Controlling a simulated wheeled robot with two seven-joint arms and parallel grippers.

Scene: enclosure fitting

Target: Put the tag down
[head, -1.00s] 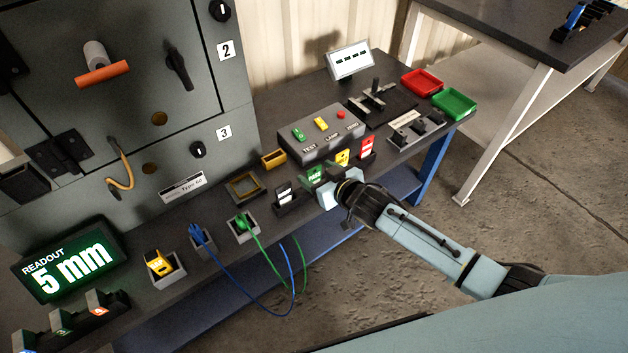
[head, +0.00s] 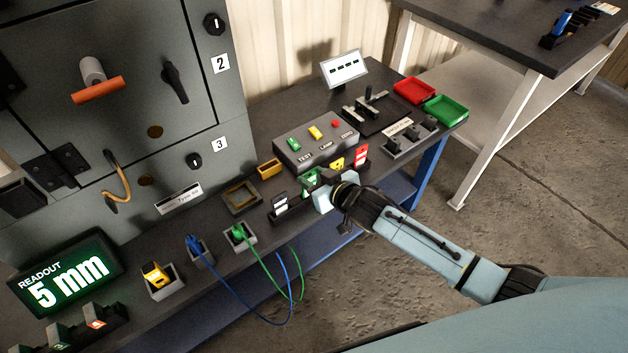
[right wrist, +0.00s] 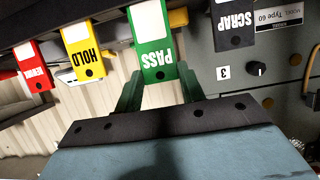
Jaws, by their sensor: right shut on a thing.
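The green PASS tag (head: 312,177) is between the fingers of my right gripper (head: 319,182), which is shut on it. In the right wrist view the PASS tag (right wrist: 153,40) appears upside down, with a dark green finger on each side of it. Its lower end is cut off by that picture's top edge, so I cannot tell whether it touches its holder. The black-and-white SCRAP tag (head: 280,202) stands left of it. The yellow HOLD tag (head: 337,164) and the red REWORK tag (head: 361,155) stand to its right. My left gripper is out of view.
Behind the tags is a grey button box (head: 315,141). Green and blue plugs with hanging cables are further left. Red (head: 414,90) and green (head: 446,110) trays sit at the bench's far end.

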